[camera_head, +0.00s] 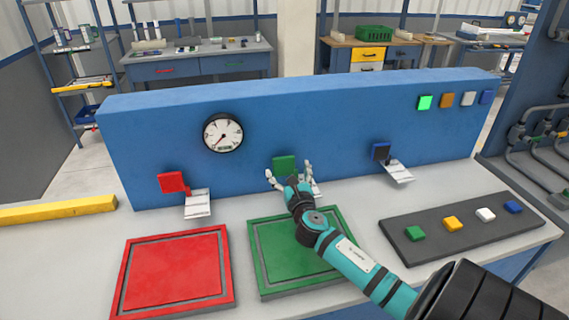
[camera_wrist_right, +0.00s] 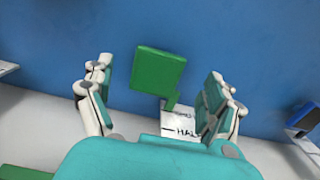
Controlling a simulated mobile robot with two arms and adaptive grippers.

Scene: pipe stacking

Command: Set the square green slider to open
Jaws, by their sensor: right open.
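The square green slider (camera_head: 284,165) sits on the front of the blue panel (camera_head: 250,110), in the middle. A white label plate is below it, partly hidden by my gripper. In the right wrist view the green slider (camera_wrist_right: 158,68) lies ahead, between and just beyond the fingers, with the label (camera_wrist_right: 180,122) showing part of a word, "HAL". My right gripper (camera_head: 288,178) is open and empty, just in front of the slider. In the wrist view its fingers (camera_wrist_right: 158,95) stand wide apart on both sides of it. Whether they touch it I cannot tell. My left gripper is not in view.
A red slider (camera_head: 173,182) is left on the panel, a dark blue slider (camera_head: 381,151) right. A gauge (camera_head: 222,132) is on the panel. Red (camera_head: 175,272) and green (camera_head: 275,262) trays lie on the table. A grey strip (camera_head: 465,230) with coloured buttons lies right.

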